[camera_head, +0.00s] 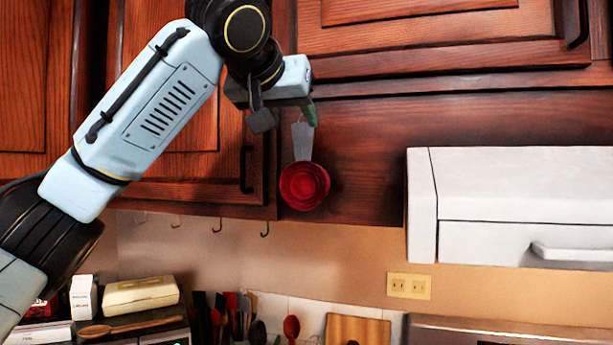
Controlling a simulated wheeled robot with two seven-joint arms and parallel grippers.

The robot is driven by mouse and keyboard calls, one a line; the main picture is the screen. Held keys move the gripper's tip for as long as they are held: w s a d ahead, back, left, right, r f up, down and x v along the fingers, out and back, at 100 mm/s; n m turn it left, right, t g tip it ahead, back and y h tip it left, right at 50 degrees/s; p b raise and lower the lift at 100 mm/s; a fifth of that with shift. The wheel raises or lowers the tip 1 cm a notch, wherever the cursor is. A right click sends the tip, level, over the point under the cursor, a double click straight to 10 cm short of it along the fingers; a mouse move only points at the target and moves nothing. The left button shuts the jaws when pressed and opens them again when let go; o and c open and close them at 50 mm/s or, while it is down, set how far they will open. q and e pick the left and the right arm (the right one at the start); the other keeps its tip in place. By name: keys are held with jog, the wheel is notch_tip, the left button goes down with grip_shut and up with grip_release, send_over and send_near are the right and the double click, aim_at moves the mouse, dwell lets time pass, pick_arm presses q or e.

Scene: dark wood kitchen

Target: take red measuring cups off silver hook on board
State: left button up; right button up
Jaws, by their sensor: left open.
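The red measuring cups (305,186) hang against the wood board (365,150) in the middle of the view, with a grey handle (302,141) pointing up. The silver hook is not clearly seen; the top of the handle is close behind my gripper. My left gripper (286,118) is open, just above and left of the cups, with its fingers pointing down near the top of the handle. I cannot tell whether a finger touches the handle. My right gripper is not in view.
Wood cabinets (420,30) fill the top. A white range hood (520,195) juts out at right. Several small hooks (217,225) line the cabinet's underside at left. Utensils (228,312), a cream box (140,295) and a cutting board (357,330) stand below.

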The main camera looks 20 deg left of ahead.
aim_at(302, 142)
pick_arm(q)
jog(key=p+x, duration=0.1)
jog(key=x, duration=0.3)
jog(key=shift+w+f, duration=0.15)
jog(key=shift+w, duration=0.15)
jog(key=p+x, duration=0.2)
jog(key=x, duration=0.3)
jog(key=shift+a+f+p, duration=0.15)
jog(key=shift+f+p, duration=0.1)
jog(key=shift+p, duration=0.05)
grip_shut()
